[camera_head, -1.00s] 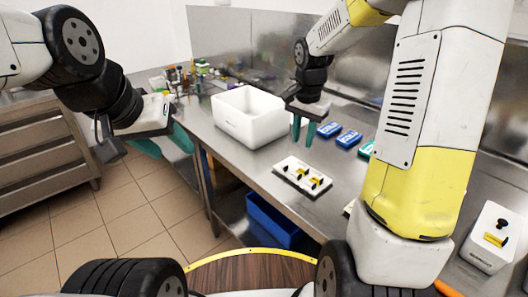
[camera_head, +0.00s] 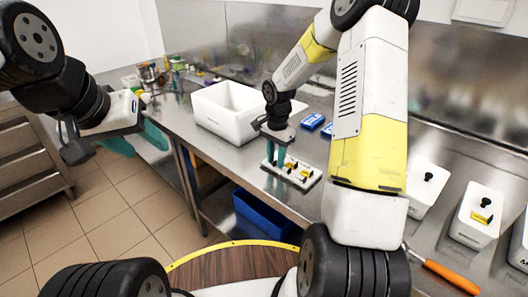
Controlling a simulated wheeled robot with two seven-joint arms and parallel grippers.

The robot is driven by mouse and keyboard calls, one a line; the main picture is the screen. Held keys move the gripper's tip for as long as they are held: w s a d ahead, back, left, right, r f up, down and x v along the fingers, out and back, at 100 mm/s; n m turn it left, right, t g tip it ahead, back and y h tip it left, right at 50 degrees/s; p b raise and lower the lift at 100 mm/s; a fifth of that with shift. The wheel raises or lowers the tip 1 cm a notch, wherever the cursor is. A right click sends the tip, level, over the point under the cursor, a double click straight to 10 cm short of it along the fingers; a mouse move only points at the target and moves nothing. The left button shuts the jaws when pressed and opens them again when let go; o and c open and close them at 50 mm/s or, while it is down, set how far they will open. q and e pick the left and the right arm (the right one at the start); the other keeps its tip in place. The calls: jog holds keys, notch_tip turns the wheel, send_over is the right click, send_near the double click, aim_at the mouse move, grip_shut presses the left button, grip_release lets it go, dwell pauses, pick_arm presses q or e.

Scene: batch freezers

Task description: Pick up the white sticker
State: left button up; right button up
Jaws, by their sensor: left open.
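I cannot make out a separate white sticker; anything that small is not clear at this size. A white plate (camera_head: 313,180) with small yellow and black parts lies on the steel table. My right gripper (camera_head: 276,156) points down with its teal fingertips at the plate's left end, partly covering it. I cannot tell whether it touches the plate or holds anything. My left gripper (camera_head: 138,143) is open and empty, off the table's left edge above the floor.
A white bin (camera_head: 225,124) stands behind the plate, with blue packs (camera_head: 312,121) to its right. White lidded containers (camera_head: 478,216) and an orange-handled tool (camera_head: 452,276) are at the right. A blue crate (camera_head: 262,217) sits below the table. Bottles crowd the far left corner.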

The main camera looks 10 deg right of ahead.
grip_shut()
dwell(0.4)
jog(key=shift+r, duration=0.55)
jog(key=r, duration=0.1)
jog(key=s+r, duration=0.1)
jog(key=shift+r, duration=0.3)
jog(key=s+r, duration=0.1)
jog(key=s, duration=1.4)
notch_tip(320, 180, up, 6)
jog(key=shift+d, duration=0.4)
jog(key=shift+r, duration=0.1)
